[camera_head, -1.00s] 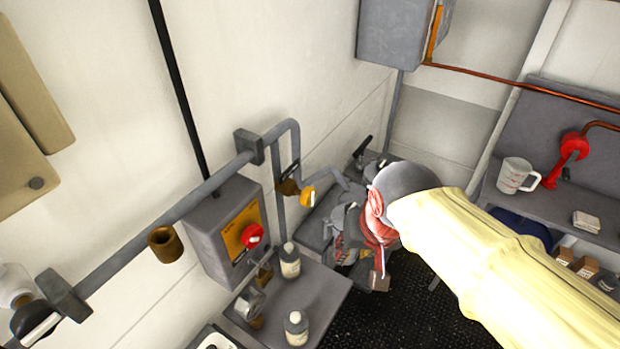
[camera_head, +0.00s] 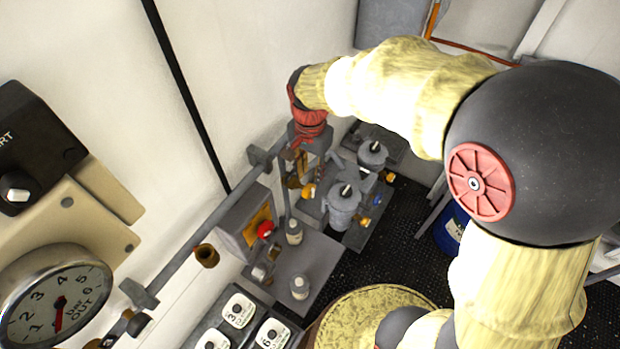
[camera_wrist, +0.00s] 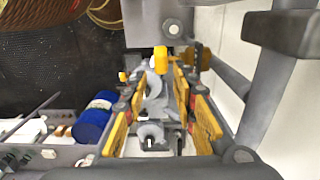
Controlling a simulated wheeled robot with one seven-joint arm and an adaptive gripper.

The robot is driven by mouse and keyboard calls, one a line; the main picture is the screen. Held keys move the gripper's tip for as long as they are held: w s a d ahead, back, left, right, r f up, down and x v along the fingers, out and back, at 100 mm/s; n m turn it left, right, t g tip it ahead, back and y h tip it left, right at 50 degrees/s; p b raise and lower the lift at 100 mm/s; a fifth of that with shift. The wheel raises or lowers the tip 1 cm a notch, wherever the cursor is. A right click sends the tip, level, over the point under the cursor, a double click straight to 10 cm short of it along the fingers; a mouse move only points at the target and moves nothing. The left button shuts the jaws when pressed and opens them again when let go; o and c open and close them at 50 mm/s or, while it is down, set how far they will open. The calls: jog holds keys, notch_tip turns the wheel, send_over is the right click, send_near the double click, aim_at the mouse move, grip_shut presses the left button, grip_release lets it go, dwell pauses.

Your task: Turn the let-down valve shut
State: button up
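No label marks the let-down valve. A brass valve (camera_head: 293,182) sits on the vertical grey pipe by the left wall, with a yellow knob (camera_head: 308,190) beside it. My gripper (camera_head: 302,166) points down from above, close to this valve and partly covering it. In the wrist view the yellow-padded fingers of my gripper (camera_wrist: 160,122) are spread apart with nothing held. The yellow knob (camera_wrist: 160,60) shows ahead of them, and brass (camera_wrist: 202,60) shows past the right finger. Contact with the valve cannot be told.
A grey pipe (camera_head: 185,268) runs along the wall. A grey box with a red knob (camera_head: 266,229), a shelf with bottles (camera_head: 294,231) and grey canisters (camera_head: 343,205) stand close by. A dial gauge (camera_head: 55,300) is at lower left.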

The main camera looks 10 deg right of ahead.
aim_at(310, 185)
notch_tip(310, 185, down, 8)
jog(key=shift+r, duration=0.1)
dwell(0.4)
jog(key=c, duration=0.4)
grip_shut()
